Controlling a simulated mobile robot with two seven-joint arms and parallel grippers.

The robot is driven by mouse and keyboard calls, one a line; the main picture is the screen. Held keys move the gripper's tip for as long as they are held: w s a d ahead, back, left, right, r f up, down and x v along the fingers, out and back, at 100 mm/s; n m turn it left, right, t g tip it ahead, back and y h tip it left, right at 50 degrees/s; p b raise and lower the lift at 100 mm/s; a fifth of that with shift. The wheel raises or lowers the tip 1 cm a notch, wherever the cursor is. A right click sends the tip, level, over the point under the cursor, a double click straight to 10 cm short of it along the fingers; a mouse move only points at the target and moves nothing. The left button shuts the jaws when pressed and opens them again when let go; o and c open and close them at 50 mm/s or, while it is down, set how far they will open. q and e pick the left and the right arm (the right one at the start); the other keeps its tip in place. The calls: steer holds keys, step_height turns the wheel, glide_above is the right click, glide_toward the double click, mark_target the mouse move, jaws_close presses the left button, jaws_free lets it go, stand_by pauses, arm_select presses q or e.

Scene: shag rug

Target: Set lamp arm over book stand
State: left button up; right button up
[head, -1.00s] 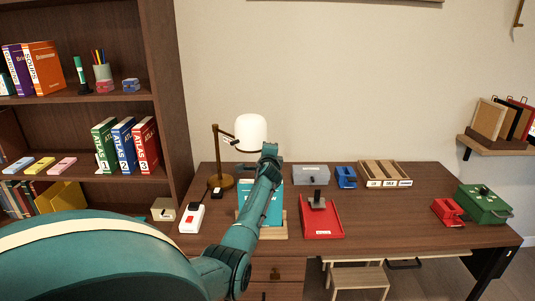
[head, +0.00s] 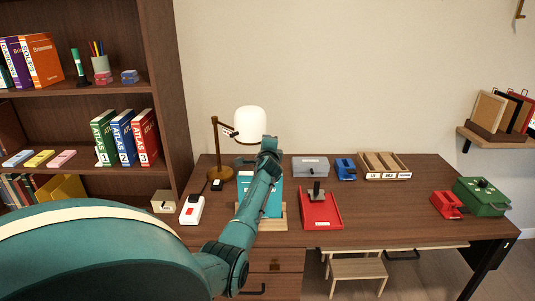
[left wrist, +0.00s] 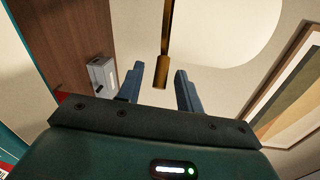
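The desk lamp has a white shade (head: 250,121), a brass post (head: 216,145) and a round brass base (head: 221,174). Its shade hangs behind and left of the book stand. The wooden book stand (head: 281,221) holds a teal book (head: 273,200), partly hidden by my left arm. My left wrist is just in front of the shade's lower right in the head view, hiding the fingers there. In the left wrist view my left gripper (left wrist: 160,88) is open, with the brass rod's end (left wrist: 162,72) between its fingers and gaps on both sides. My right gripper is not in view.
A bookshelf (head: 165,90) stands left of the desk. A red tray (head: 320,212), grey box (head: 311,167), blue item (head: 345,169) and wooden organizer (head: 384,166) lie right of the stand. The desk's right middle is clear.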

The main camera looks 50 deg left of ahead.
arm_select(q)
steer(key=p+v, duration=0.1)
steer(key=v, duration=1.1)
steer(key=shift+d, duration=0.15)
steer(key=s+d+f+n+t+h, duration=0.1)
steer(key=s+d+f+h, duration=0.3)
steer(key=d+f, duration=0.6)
steer(key=s+d+f+t+h, duration=0.1)
steer(key=s+d+f+h, duration=0.2)
steer(key=d+f+h, duration=0.55)
steer(key=s+d+f+n+g+h, duration=0.1)
steer(key=s+d+f+n, duration=0.1)
steer(key=s+d, duration=0.6)
steer(key=s+d+f+n+g+h, duration=0.1)
steer(key=s+d+n, duration=0.3)
steer(key=s+d, duration=0.4)
steer(key=d+f+h, duration=0.1)
steer(key=d, duration=0.4)
steer(key=shift+s+d+f+g, duration=0.25)
steer(key=shift+d+f+g, duration=0.05)
steer(key=shift+d+f, duration=0.1)
steer(key=shift+a, duration=0.1)
